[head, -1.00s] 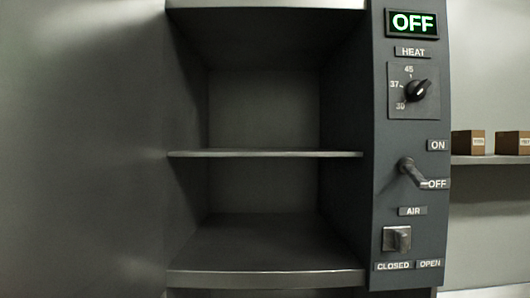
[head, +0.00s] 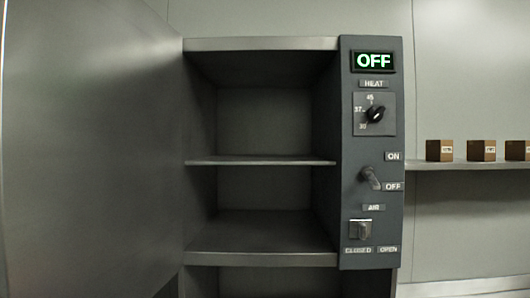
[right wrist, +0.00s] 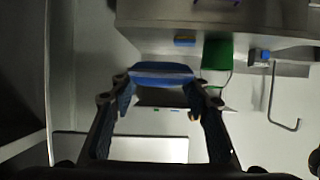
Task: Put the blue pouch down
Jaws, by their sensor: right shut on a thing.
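The blue pouch (right wrist: 160,69) shows in the right wrist view, held between the fingertips of my right gripper (right wrist: 158,80), which is shut on it. Neither gripper nor the pouch is in the head view, and my left gripper is not seen.
The open door (head: 90,150) fills the left of the head view. The control panel (head: 371,225) with knob and levers is right of the opening. A wall shelf (head: 465,165) with brown boxes (head: 440,150) is farther right. A green object (right wrist: 217,52) shows in the right wrist view.

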